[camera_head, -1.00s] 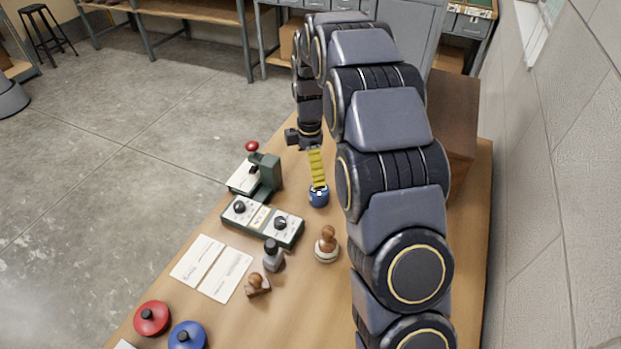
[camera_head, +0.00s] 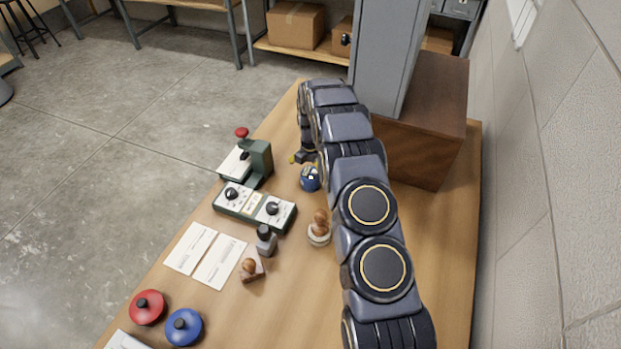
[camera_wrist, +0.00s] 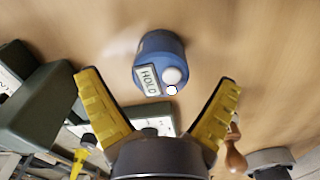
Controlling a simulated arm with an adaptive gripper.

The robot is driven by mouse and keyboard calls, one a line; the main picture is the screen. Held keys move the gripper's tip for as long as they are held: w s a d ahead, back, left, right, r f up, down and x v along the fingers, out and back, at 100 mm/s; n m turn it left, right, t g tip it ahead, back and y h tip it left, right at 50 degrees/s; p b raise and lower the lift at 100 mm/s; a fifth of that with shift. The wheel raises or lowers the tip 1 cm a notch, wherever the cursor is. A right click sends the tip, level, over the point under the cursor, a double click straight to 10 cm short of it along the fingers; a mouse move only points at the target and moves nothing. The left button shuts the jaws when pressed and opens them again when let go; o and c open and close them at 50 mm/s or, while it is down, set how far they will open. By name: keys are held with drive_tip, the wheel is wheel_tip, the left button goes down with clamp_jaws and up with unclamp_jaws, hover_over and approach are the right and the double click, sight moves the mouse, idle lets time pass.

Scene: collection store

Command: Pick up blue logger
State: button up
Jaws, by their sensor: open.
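The blue logger (camera_head: 310,179) is a small rounded blue device standing on the wooden table, in the middle of the head view. In the wrist view the blue logger (camera_wrist: 158,50) shows a white label reading HOLD and a round white button. My gripper (camera_wrist: 158,78) is open, with its two yellow-padded fingers spread and nothing held. The logger appears between and beyond the fingertips; I cannot tell the exact gap. In the head view my arm hides most of the gripper, and only a bit of yellow (camera_head: 292,159) shows beside the logger.
A green press with a red knob (camera_head: 260,160) and a green control box (camera_head: 254,206) stand left of the logger. Wooden-handled stamps (camera_head: 319,230), cards (camera_head: 220,262), and red (camera_head: 147,307) and blue (camera_head: 185,327) lidded pots are nearer. A brown box (camera_head: 428,150) stands right.

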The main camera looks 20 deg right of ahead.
sight(311, 173)
wheel_tip(311, 173, down, 3)
drive_tip(key=shift+f, duration=0.1)
drive_tip(key=c, duration=1.1)
drive_tip(key=shift+c, duration=0.2)
